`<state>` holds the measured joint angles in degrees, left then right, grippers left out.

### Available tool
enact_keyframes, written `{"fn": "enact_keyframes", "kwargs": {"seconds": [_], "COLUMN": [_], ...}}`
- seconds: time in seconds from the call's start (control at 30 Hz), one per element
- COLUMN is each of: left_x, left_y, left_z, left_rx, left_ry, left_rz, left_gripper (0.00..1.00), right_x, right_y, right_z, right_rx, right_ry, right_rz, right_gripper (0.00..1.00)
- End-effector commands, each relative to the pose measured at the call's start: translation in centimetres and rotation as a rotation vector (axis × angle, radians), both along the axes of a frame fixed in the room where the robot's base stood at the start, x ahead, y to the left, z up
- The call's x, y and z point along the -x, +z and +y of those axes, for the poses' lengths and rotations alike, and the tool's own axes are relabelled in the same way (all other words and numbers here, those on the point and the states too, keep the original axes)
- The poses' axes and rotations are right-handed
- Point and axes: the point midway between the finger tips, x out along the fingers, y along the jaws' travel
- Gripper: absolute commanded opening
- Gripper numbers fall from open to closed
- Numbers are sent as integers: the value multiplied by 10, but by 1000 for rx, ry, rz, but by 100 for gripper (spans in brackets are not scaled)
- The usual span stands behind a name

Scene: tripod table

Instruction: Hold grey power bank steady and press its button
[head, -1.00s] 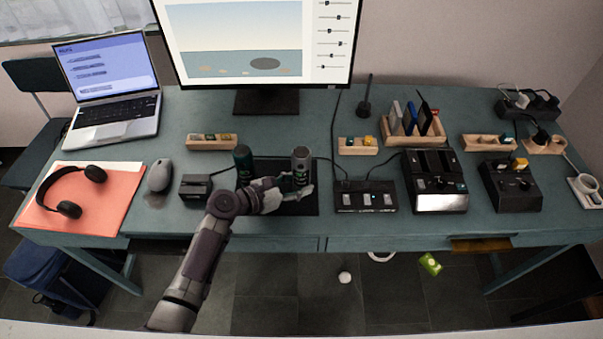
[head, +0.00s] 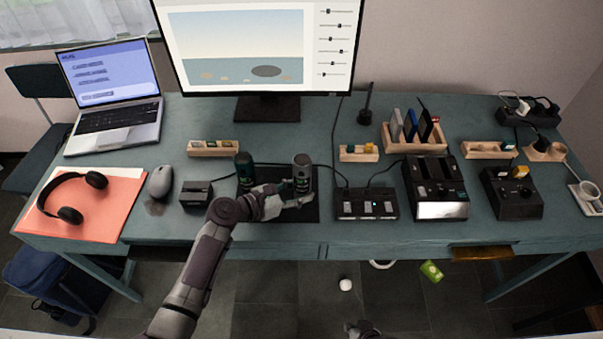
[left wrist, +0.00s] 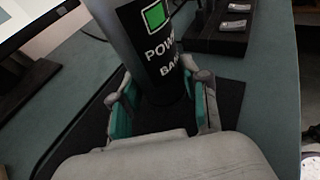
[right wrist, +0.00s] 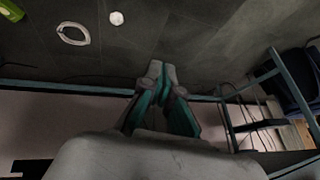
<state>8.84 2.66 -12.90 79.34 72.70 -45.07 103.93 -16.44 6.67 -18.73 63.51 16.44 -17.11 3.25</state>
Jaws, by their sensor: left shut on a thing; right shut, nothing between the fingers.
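The grey power bank (head: 302,172) stands upright on a black mat (head: 287,210) near the table's front edge. In the left wrist view it is a dark grey cylinder (left wrist: 158,62) with a green square and the words "POWER BANK". My left gripper (head: 293,197) is shut on its lower part, with teal finger pads (left wrist: 160,108) on both sides. The power bank's button cannot be made out. My right gripper (right wrist: 158,80) is shut and empty, low in front of the table; its tip (head: 362,329) shows at the bottom of the head view.
A black box with several switches (head: 366,204) lies to the right. A black charger (head: 436,187) is further right. The table's front edge (head: 345,243) lies between the right gripper and the tabletop.

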Motion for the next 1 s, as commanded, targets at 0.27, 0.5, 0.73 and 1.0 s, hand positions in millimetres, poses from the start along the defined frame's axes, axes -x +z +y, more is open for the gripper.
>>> {"fn": "enact_keyframes", "kwargs": {"seconds": [0.27,0.5,0.73,1.0], "left_x": [0,0,0,0], "left_y": [-1,-1,-1,-1], "left_z": [0,0,0,1], "left_rx": [-2,-2,-2,-2], "left_ry": [0,0,0,0], "left_rz": [1,1,1,1], "left_gripper": [26,26,26,26], "right_x": [-75,-108,-116,-123], "right_y": [99,199,301,387], "right_z": [69,125,163,149], "right_rx": [-236,-463,-663,-655], "right_ry": [-29,-21,20,88], "right_rz": [-158,-257,-351,-600], "right_gripper": [0,0,0,0]}}
